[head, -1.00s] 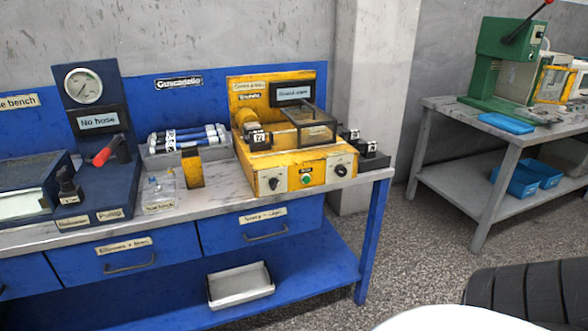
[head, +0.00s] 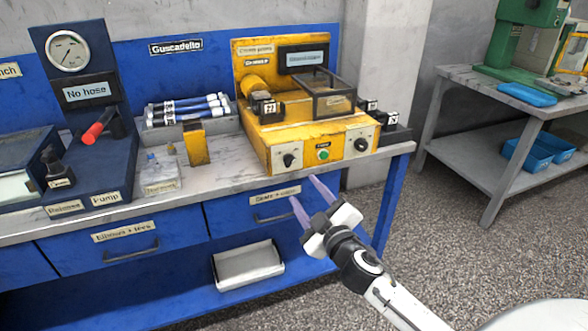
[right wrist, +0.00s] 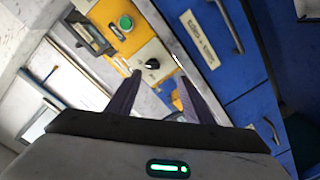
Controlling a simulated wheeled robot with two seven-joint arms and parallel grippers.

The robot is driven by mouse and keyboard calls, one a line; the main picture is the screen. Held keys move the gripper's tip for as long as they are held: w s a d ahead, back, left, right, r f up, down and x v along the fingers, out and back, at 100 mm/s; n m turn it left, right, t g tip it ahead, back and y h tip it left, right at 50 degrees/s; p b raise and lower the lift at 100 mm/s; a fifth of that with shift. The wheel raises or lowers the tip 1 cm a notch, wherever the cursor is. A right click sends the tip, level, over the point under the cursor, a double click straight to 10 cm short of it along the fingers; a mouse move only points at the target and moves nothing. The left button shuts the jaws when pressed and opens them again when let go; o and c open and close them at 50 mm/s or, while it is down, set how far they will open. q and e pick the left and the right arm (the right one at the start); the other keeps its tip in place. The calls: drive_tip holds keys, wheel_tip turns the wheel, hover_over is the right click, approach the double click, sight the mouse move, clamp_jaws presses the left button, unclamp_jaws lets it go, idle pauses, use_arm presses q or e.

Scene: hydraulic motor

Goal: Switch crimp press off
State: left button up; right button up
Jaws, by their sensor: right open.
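The yellow crimp press (head: 310,135) stands on the blue bench at the right end of its top. Its front panel has a black knob (head: 289,160) on the left, a green button (head: 323,155) in the middle and another black knob (head: 361,145) on the right. My right gripper (head: 311,192) is open and empty, in front of and below the panel. In the right wrist view the open fingers (right wrist: 152,98) point toward the panel, with a black knob (right wrist: 152,64) and the green button (right wrist: 126,22) beyond them. My left gripper is out of view.
A yellow block (head: 195,143), a rack of white-blue tubes (head: 188,110) and the gauge panel (head: 68,50) stand left of the press. A metal tray (head: 248,265) lies on the lower shelf. A grey table (head: 470,130) with a green machine (head: 530,35) stands at the right.

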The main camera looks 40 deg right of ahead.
sight(291, 163)
drive_tip(key=x, duration=0.3)
drive_tip(key=r+x, duration=0.1)
drive_tip(key=x, duration=0.7)
drive_tip(key=shift+d+r, duration=0.25)
drive_tip(key=shift+r, duration=0.1)
drive_tip(key=shift+c, duration=0.2)
drive_tip(key=c, duration=1)
